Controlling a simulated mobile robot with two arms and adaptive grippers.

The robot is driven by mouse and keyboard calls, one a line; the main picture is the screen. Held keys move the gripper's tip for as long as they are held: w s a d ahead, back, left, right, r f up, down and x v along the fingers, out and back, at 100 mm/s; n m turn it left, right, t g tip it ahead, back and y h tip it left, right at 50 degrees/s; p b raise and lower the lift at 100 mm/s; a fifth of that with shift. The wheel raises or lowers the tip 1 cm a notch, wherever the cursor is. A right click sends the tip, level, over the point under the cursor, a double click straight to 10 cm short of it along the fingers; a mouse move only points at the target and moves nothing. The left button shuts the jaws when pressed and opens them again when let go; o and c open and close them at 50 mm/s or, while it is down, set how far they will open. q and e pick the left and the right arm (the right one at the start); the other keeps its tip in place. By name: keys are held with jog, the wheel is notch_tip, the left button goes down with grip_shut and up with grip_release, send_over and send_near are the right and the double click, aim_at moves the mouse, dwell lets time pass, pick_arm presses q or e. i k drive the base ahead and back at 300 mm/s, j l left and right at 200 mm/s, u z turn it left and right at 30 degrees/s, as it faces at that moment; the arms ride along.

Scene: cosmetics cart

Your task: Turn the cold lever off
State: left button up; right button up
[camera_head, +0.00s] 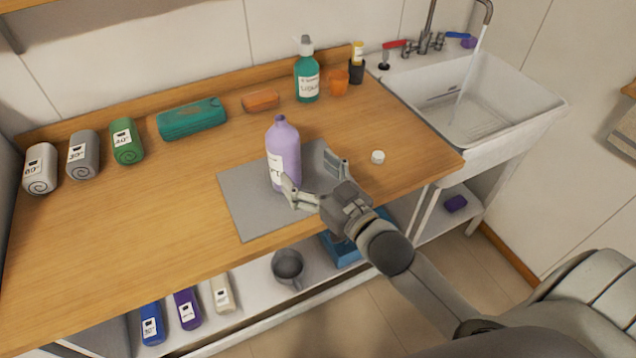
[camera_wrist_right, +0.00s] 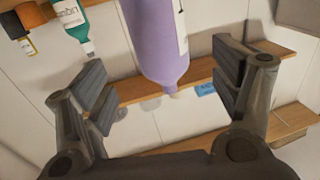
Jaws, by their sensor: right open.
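The cold lever (camera_head: 458,35), blue, sits on the right of the metal tap (camera_head: 430,42) behind the white sink (camera_head: 550,103). A red lever (camera_head: 394,44) is on the tap's left. A thin stream of water (camera_head: 468,78) runs from the curved spout into the basin. My right gripper (camera_head: 309,170) is open and empty over the grey mat, away from the tap. Its fingers are close to a purple bottle (camera_head: 284,150). In the right wrist view the bottle (camera_wrist_right: 158,40) shows between the spread fingers; contact is unclear. My left gripper is not in view.
The bottle stands upright on the grey mat (camera_head: 250,210). A white cap (camera_head: 378,157) lies to its right. A green pump bottle (camera_head: 307,80), orange cup (camera_head: 338,84) and dark holder (camera_head: 356,72) stand at the back, left of the sink. The counter's left front is clear.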

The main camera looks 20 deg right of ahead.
aim_at(441, 33)
jog(key=z, duration=1.55)
